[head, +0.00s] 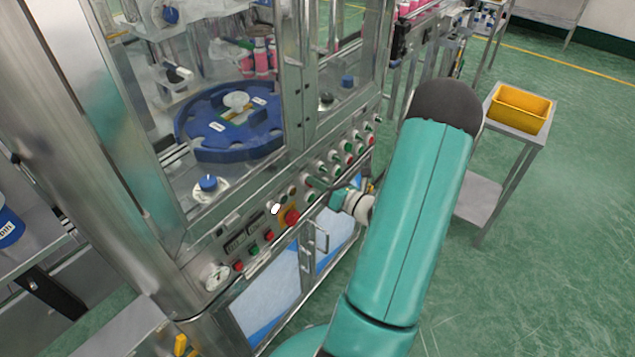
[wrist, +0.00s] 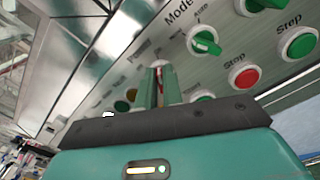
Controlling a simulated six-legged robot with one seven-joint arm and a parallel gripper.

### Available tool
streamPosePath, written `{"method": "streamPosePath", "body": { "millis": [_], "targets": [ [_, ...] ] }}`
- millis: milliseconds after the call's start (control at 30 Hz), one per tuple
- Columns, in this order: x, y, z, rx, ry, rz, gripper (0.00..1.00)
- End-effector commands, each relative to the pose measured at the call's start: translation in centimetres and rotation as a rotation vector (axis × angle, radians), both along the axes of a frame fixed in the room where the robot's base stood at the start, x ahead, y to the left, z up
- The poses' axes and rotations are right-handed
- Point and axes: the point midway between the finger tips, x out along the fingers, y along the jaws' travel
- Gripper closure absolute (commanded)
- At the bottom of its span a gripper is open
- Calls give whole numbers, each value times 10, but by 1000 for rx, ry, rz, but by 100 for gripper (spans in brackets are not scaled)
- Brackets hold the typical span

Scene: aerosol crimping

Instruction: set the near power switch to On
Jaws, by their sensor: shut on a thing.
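My gripper (wrist: 160,84) reaches the control panel of the steel machine. In the wrist view its two narrow fingers are shut on a small switch knob (wrist: 158,64), which I take as the near power switch. The fingers cover most of the knob, so its pointer direction cannot be read. In the head view my gripper (head: 338,200) is at the panel's front, partly hidden by my teal arm, and the held switch cannot be made out there.
A green selector (wrist: 205,42) under a "Mode" label, a red Stop button (wrist: 243,76) and a green Step button (wrist: 298,42) sit close by. A red emergency button (head: 291,216) is left of my gripper. A yellow bin (head: 520,106) stands on a side table at right.

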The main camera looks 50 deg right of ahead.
Motion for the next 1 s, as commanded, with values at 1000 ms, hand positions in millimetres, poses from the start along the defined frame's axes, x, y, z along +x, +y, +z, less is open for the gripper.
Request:
{"method": "streamPosePath", "body": {
  "millis": [1000],
  "targets": [
    [-25,-3,0,4,1,-3,70]
  ]
}}
